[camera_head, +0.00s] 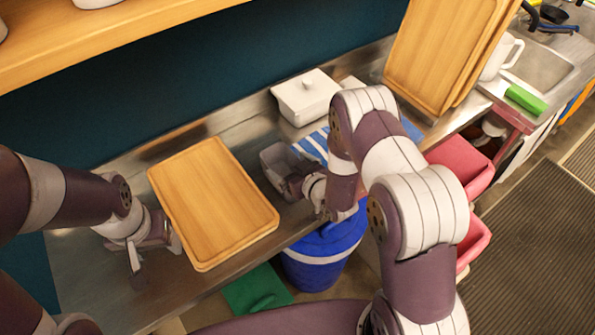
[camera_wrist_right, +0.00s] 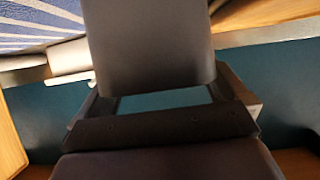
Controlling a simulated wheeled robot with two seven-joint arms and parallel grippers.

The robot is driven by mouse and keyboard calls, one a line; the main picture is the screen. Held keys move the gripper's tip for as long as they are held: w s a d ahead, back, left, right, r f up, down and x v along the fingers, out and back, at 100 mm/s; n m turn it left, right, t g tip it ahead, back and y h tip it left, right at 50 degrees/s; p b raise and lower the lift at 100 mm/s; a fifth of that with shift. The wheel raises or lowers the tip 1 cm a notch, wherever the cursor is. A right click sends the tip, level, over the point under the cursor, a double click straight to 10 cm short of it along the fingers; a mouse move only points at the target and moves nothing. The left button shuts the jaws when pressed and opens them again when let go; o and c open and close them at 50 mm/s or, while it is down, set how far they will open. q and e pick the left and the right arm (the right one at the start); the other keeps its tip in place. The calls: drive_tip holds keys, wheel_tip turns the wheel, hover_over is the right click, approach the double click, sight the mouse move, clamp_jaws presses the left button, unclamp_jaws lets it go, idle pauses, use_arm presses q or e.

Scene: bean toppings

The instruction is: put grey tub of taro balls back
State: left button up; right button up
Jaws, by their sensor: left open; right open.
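A small grey tub (camera_head: 273,157) stands on the metal counter right of the wooden tray, next to the blue-and-white striped cloth. Its front is partly hidden by my right gripper (camera_head: 292,187), and I cannot make out what is in it. My right gripper is open at the tub's near side; whether it touches the tub I cannot tell. The right wrist view mostly shows dark gripper parts, with no clear view of the tub. My left gripper (camera_head: 154,243) is open and empty by the left edge of the tray.
An empty wooden tray (camera_head: 212,200) lies on the counter (camera_head: 95,275). A white lidded dish (camera_head: 305,97) and the striped cloth (camera_head: 313,146) are behind the tub. Upright wooden trays (camera_head: 440,50) lean at the back right. A blue bucket (camera_head: 325,250) stands below the front edge.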

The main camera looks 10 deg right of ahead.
drive_tip(key=s+d+r+m+g+h+b, duration=0.1)
drive_tip(key=s+d+r+g+h+b, duration=0.1)
drive_tip(key=s+d+r+g+h, duration=0.5)
drive_tip(key=s+r+m+g+y, duration=0.1)
drive_tip(key=s+r+g, duration=0.1)
drive_tip(key=s, duration=0.5)
drive_tip(key=s+r+m+g+y, duration=0.1)
drive_tip(key=s+r+m+g, duration=0.1)
drive_tip(key=s, duration=0.6)
drive_tip(key=shift+r, duration=0.5)
drive_tip(key=shift+s, duration=0.15)
